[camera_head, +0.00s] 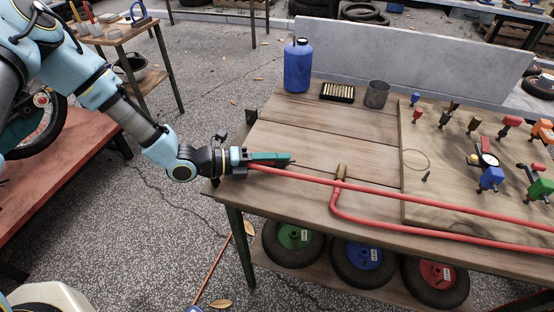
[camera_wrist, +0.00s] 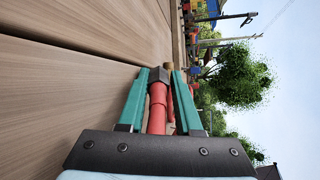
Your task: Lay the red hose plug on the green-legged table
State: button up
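My gripper (camera_head: 288,160) has teal fingers and reaches from the left over the left end of a wooden bench (camera_head: 290,140) with dark green legs. In the wrist view, a red plug-like piece (camera_wrist: 157,105) with a dark hexagonal head lies between the fingers (camera_wrist: 160,75), which appear closed on it. Its dark head sits at the fingertips. In the head view the fingers mostly hide this piece. A smaller wooden table (camera_head: 112,37), also with dark green legs, stands at the upper left with cups and tools on it.
Red hose (camera_head: 440,203) runs across the bench through a brown clip (camera_head: 341,172), its left end close to my gripper. A blue bottle (camera_head: 298,66), a dark tray (camera_head: 338,92) and a grey cup (camera_head: 376,95) stand at the back. A board (camera_head: 450,180) carries several coloured valves.

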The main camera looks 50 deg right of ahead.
jog(key=o, duration=0.4)
jog(key=shift+f, duration=0.1)
jog(key=shift+w+a+f, duration=0.1)
jog(key=shift+w+a, duration=0.2)
jog(key=shift+w, duration=0.05)
jog(key=b+v, duration=0.2)
jog(key=v, duration=0.6)
jog(key=shift+w+a+r+b, duration=0.15)
jog(key=shift+a+r+b, duration=0.1)
jog(key=shift+b, duration=0.05)
jog(key=shift+w+a+r, duration=0.3)
jog(key=shift+w+a, duration=0.05)
jog(key=shift+a, duration=0.2)
